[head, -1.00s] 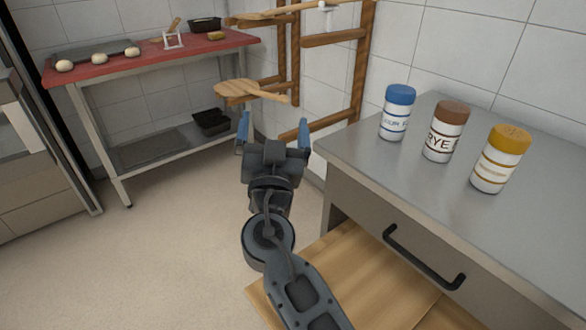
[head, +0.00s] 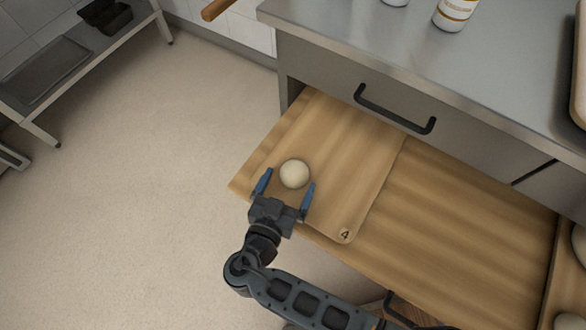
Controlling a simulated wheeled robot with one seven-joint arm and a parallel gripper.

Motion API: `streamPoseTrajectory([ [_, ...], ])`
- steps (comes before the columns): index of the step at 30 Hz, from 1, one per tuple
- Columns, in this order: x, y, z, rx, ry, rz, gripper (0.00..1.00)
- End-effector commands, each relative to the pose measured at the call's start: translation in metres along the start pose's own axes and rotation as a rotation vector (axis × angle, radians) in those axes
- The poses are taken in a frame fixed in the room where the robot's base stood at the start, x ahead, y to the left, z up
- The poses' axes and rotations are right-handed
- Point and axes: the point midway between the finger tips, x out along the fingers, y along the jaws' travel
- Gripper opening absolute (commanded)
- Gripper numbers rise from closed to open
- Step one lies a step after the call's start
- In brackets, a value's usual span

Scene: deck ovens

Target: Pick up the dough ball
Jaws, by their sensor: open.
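A round cream dough ball (head: 294,173) sits on a wooden board (head: 345,185) marked with a 4, near the board's left end. My gripper (head: 284,186) is open, with its two blue fingers pointing toward the ball. The fingertips are at the ball's near side, one to its left and one to its right. Nothing is held. I cannot tell how high the fingers are above the board.
The board lies on a wooden pull-out surface (head: 450,230) below a grey drawer with a black handle (head: 393,112). A steel counter (head: 400,40) overhangs at the back, with a jar (head: 455,12) on it. Open floor (head: 150,190) lies to the left.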

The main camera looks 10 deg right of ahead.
Motion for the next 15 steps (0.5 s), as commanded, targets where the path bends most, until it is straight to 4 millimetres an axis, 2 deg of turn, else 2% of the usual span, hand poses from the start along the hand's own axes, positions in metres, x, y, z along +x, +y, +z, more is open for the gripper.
streamPoseTrajectory([
  [6, 0.032, 0.0, 0.0, 0.001, 0.0, 0.002, 0.99],
  [9, 0.041, 0.0, 0.0, 0.0, 0.0, 0.0, 0.99],
  [15, 0.046, 0.0, 0.001, 0.0, 0.0, -0.001, 0.99],
])
